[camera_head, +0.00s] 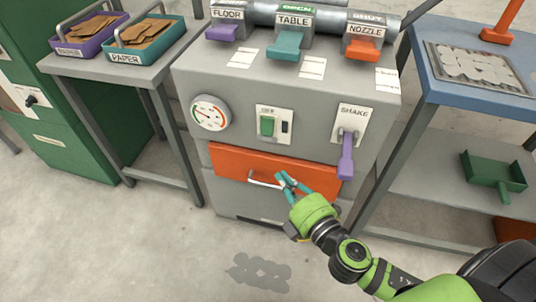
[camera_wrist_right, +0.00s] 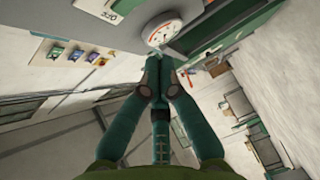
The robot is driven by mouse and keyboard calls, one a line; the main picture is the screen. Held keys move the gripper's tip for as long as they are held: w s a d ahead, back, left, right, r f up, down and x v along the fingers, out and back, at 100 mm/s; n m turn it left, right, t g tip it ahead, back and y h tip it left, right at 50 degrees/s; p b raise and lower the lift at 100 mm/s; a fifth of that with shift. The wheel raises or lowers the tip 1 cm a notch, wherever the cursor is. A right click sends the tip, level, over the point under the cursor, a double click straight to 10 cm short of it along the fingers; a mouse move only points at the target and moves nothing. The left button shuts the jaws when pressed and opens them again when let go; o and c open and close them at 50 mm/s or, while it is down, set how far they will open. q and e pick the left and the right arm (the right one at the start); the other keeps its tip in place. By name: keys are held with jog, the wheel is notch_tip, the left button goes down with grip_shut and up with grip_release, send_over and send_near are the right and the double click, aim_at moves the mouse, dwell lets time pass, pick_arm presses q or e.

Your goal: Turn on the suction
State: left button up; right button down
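The grey machine has a white panel (camera_head: 273,126) with a green switch (camera_head: 267,125) and a small dark part beside it. Its label is too small to read, and I cannot tell whether the switch is on. A round gauge (camera_head: 209,113) sits to its left; it also shows in the wrist view (camera_wrist_right: 163,32). My right gripper (camera_head: 281,177) is below the switch panel, in front of the orange drawer (camera_head: 240,162) and close to its handle (camera_head: 262,181). Its teal fingertips meet in the wrist view (camera_wrist_right: 160,62), with nothing visible between them. My left gripper is out of view.
A purple SHAKE lever (camera_head: 346,155) hangs right of the switch. FLOOR (camera_head: 222,31), TABLE (camera_head: 287,43) and NOZZLE (camera_head: 362,48) levers line the top pipe. A side table (camera_head: 105,68) with two trays stands left; a blue table (camera_head: 430,84) stands right.

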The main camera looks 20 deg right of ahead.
jog(key=shift+r, duration=0.1)
jog(key=shift+w, duration=0.1)
send_near(267, 126)
jog(key=w+a+f, duration=0.3)
jog(key=a, duration=0.2)
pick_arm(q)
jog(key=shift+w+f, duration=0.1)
pick_arm(e)
jog(key=w, duration=0.1)
jog(key=w+d, duration=0.2)
jog(key=shift+w+f, duration=0.1)
jog(key=shift+f, duration=0.2)
